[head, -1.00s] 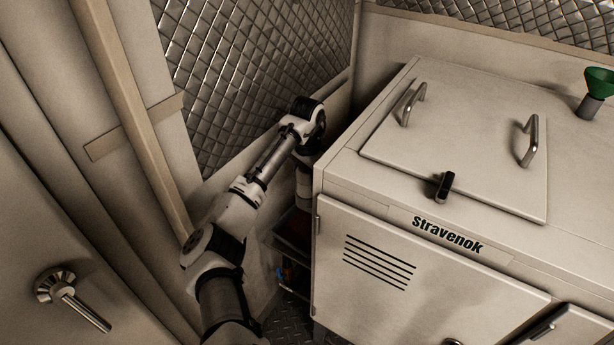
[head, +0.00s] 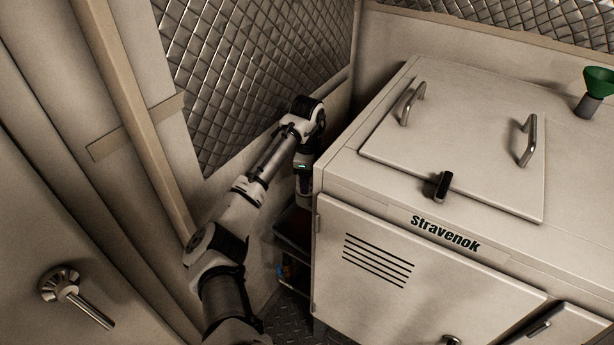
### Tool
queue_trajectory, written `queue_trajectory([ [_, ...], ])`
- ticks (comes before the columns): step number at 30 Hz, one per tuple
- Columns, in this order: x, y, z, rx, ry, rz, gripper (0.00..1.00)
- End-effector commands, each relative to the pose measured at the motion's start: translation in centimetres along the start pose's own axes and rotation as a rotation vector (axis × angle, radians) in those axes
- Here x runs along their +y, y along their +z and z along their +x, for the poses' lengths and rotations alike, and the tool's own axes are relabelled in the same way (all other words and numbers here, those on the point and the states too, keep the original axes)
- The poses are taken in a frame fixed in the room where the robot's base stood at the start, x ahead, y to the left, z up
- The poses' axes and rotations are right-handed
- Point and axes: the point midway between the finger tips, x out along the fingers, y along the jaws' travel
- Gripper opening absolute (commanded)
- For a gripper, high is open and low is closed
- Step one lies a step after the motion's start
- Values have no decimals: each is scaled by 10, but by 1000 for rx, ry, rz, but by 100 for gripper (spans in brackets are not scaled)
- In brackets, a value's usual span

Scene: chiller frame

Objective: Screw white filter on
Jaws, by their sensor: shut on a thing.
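My arm reaches into the narrow gap between the quilted wall and the left side of the chiller cabinet (head: 420,245). My gripper (head: 303,192) points down in that gap, below a wrist with a small green light. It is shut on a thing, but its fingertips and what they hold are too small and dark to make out. I cannot pick out the white filter or the place where it screws on.
The cabinet's top has a lid (head: 460,140) with two metal handles and a black latch (head: 441,186). A green funnel (head: 598,82) stands at the right. A dark shelf (head: 293,228) lies low in the gap. A door handle (head: 75,297) sticks out at lower left.

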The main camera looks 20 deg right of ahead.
Motion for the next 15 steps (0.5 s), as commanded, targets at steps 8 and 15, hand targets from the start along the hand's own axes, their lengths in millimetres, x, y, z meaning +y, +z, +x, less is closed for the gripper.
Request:
queue_trajectory([
  [8, 0, 0, 0, 1, 0, -1, 73],
  [15, 0, -1, -2, 2, 0, -26, 73],
])
